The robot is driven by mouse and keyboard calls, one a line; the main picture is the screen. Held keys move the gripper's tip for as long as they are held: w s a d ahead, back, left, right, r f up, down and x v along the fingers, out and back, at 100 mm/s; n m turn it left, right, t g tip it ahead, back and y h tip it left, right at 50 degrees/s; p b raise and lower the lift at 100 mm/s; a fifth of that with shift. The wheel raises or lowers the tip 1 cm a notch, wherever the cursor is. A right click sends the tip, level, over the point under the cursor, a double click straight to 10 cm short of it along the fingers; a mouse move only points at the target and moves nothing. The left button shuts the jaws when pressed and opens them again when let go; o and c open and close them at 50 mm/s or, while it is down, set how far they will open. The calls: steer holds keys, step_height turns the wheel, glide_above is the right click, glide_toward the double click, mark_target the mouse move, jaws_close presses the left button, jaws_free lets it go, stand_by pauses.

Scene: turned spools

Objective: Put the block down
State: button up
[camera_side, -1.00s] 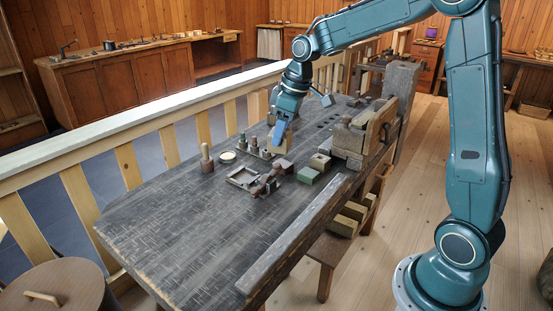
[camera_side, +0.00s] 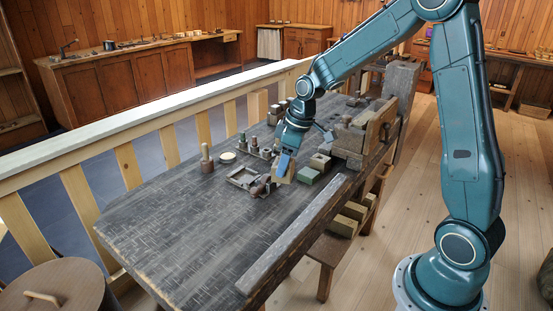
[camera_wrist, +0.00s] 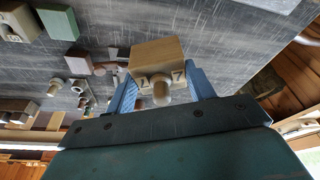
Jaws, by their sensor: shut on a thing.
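My gripper (camera_side: 287,160) is low over the dark workbench (camera_side: 190,235) in the side view, near its middle. It is shut on a pale wooden block (camera_side: 283,176). In the wrist view the block (camera_wrist: 157,54) sits between my two blue fingers (camera_wrist: 160,88), with dark marks like a 1 and a 7 on its face and a rounded knob in front. I cannot tell whether the block touches the bench.
A green block (camera_side: 308,176) and a pale block with a hole (camera_side: 319,162) stand just right of my gripper. A square frame (camera_side: 242,177) and small dark reddish pieces (camera_side: 262,187) lie to its left. A wooden vise (camera_side: 359,132) is farther right. The near bench end is clear.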

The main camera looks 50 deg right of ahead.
step_height(320, 180, down, 8)
steer(key=shift+f, duration=0.1)
steer(key=shift+f, duration=2.05)
steer(key=shift+f, duration=0.1)
steer(key=o, duration=1)
steer(key=shift+c, duration=0.2)
steer(key=shift+o, duration=0.2)
steer(key=v, duration=1.2)
